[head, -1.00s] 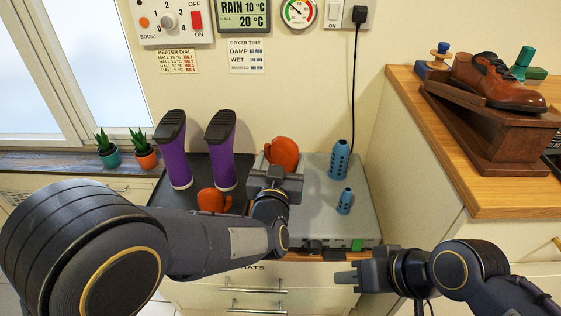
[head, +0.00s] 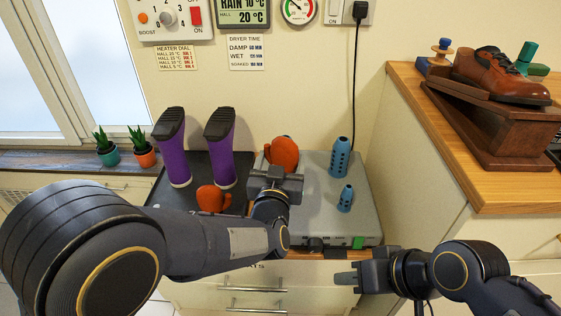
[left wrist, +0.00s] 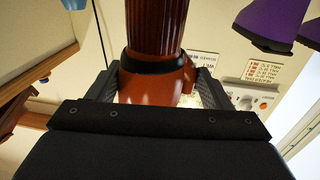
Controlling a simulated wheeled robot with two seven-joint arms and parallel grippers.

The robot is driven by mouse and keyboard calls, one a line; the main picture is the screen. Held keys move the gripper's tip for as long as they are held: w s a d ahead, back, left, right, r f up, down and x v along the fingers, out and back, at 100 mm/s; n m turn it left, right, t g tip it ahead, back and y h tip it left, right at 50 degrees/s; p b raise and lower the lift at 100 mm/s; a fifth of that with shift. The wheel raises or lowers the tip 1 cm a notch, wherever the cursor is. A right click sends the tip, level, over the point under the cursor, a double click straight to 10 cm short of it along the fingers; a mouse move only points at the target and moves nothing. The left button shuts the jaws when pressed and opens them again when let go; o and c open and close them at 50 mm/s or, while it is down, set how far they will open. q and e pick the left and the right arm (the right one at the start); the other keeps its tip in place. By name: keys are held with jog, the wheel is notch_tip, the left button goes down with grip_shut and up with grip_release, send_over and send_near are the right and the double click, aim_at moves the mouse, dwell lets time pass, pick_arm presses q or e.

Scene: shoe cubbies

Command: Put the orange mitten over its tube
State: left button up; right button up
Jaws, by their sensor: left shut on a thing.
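One orange mitten (head: 285,152) is in my left gripper (head: 275,172), above the left part of the grey box. In the left wrist view the same mitten (left wrist: 155,80) sits between the two fingers (left wrist: 150,88), its dark band and ribbed part towards the top. A second orange mitten (head: 211,198) is on the black tray, partly hidden by my left arm. A taller blue tube (head: 339,158) and a shorter blue tube (head: 345,198) stand upright and bare on the grey box, right of the held mitten. My right gripper (head: 345,273) is low in front; its finger gap is unclear.
Two purple boots (head: 177,150) stand upside down on the black tray (head: 158,198). The grey box (head: 322,220) has free room around the tubes. A cabinet with a wooden top (head: 440,150) stands to the right, and a black cord (head: 355,90) hangs behind.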

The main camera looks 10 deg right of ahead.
pick_arm(q)
jog(key=shift+f+b, duration=3.65)
jog(key=shift+f, duration=0.4)
jog(key=o, duration=1)
jog(key=shift+r, duration=0.1)
jog(key=shift+o, duration=0.2)
jog(key=p+v, duration=0.2)
jog(key=v, duration=0.6)
